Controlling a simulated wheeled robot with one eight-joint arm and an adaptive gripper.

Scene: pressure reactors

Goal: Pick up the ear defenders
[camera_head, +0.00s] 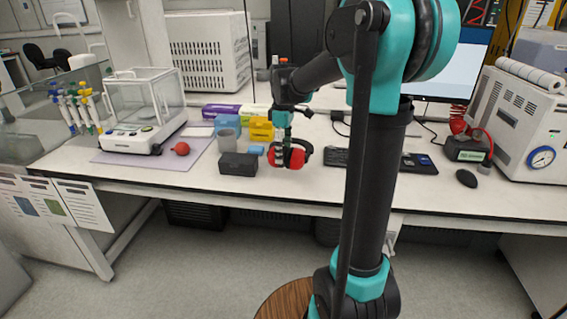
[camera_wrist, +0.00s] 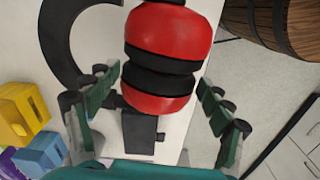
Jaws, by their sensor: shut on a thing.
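The ear defenders (camera_head: 289,157) have red cups, black cushions and a black headband. In the head view they are over the front part of the white bench, just right of a dark grey box. My gripper (camera_head: 284,139) comes down on them from above. In the wrist view the ear defenders (camera_wrist: 168,65) sit between the two green fingers of my gripper (camera_wrist: 160,88), with the cups squeezed together and the headband (camera_wrist: 62,45) curving off to the left. My gripper is shut on them. I cannot tell whether they touch the bench.
A dark grey box (camera_head: 238,164), grey cup (camera_head: 227,140) and yellow holder (camera_head: 261,130) stand close on the left. A keyboard (camera_head: 400,161) lies to the right. A balance (camera_head: 145,110) and a red ball-like item (camera_head: 181,148) are farther left. A round wooden top (camera_head: 283,298) stands on the floor.

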